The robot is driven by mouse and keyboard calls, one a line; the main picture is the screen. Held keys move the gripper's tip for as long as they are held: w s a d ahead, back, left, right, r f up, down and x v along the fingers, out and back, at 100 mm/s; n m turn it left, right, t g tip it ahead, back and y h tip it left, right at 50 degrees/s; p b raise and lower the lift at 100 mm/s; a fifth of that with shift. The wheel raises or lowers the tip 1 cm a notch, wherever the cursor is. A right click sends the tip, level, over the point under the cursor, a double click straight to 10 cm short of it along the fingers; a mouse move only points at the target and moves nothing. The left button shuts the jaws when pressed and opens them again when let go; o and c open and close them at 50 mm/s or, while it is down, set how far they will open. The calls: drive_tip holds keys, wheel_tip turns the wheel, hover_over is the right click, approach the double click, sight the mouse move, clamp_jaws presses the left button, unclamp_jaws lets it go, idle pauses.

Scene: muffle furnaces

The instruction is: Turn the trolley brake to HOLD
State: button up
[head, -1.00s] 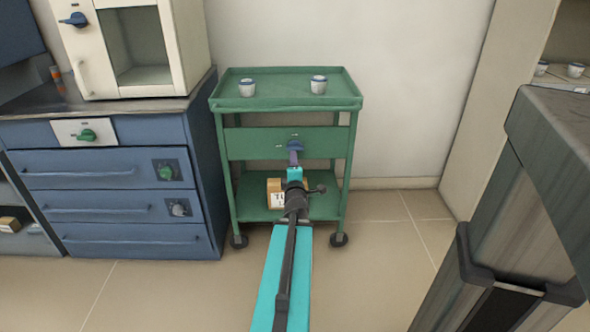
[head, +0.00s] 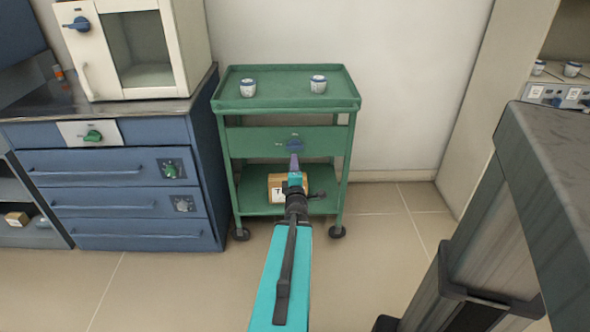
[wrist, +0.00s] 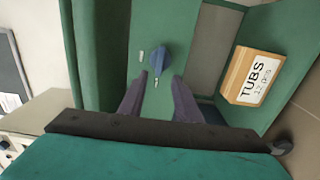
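The green trolley (head: 233,140) stands against the wall in the head view. Its brake is a blue knob (head: 296,144) on the front panel below the top tray. The knob (wrist: 158,58) also shows in the wrist view, with small pale marks beside it and below it, too small to read. My gripper (head: 294,163) is in front of the panel. In the wrist view my gripper (wrist: 157,85) has its two purple-grey fingers apart, one on each side below the knob. They appear to be short of the knob, with nothing between them.
Two white cups (head: 248,88) (head: 318,84) stand on the trolley's top tray. A grey-topped bench (head: 550,150) is close on the right.

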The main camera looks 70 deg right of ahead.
drive_tip(key=shift+p+v, duration=0.85)
drive_tip(key=shift+p, duration=1.5)
drive_tip(key=shift+p+v, duration=1.4)
drive_tip(key=shift+p, duration=0.5)
drive_tip(key=shift+r, duration=0.1)
